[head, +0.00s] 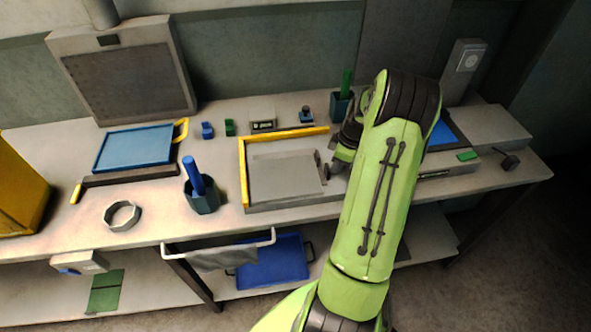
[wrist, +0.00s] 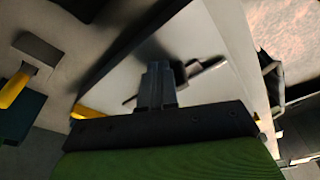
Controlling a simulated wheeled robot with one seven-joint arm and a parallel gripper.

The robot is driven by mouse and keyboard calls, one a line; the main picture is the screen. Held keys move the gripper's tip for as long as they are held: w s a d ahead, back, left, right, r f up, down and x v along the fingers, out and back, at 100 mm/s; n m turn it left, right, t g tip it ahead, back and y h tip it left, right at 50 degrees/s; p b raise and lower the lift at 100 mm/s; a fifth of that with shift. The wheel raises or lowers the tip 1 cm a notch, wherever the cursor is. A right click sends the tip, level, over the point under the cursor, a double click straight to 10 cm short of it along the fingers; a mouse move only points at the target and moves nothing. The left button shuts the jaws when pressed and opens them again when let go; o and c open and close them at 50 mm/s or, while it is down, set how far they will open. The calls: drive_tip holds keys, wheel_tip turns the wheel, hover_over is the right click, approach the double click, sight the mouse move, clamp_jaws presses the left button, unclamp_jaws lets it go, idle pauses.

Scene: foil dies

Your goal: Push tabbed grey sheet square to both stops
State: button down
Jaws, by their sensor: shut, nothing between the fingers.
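The grey sheet (head: 283,176) lies flat on a grey bed (head: 290,203), with a dark upright tab (head: 322,166) at its right edge. One yellow stop (head: 243,176) runs along the bed's left side and another yellow stop (head: 290,134) along its back. A strip of bed shows between the sheet and the back stop. The sheet's left edge is close to the left stop; I cannot tell if they touch. My gripper (head: 338,163) is low, just right of the tab. In the wrist view its fingers (wrist: 157,84) are shut and empty, near a dark tab-like piece (wrist: 201,70); contact is unclear.
A dark cup with a blue handle (head: 203,197) stands left of the bed. Behind it are small blue and green blocks (head: 229,127), a small display box (head: 263,126) and a cup with a green handle (head: 341,105). A blue panel (head: 134,148) lies farther left.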

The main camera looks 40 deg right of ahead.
drive_tip(key=shift+w+a, duration=0.35)
drive_tip(key=shift+a, duration=0.3)
drive_tip(key=shift+w+a, duration=0.35)
drive_tip(key=shift+a, duration=0.25)
drive_tip(key=shift+d, duration=0.15)
drive_tip(key=shift+s+d, duration=0.3)
drive_tip(key=shift+d, duration=0.1)
wheel_tip(320, 180, up, 8)
drive_tip(key=p, duration=0.5)
drive_tip(key=shift+f, duration=0.1)
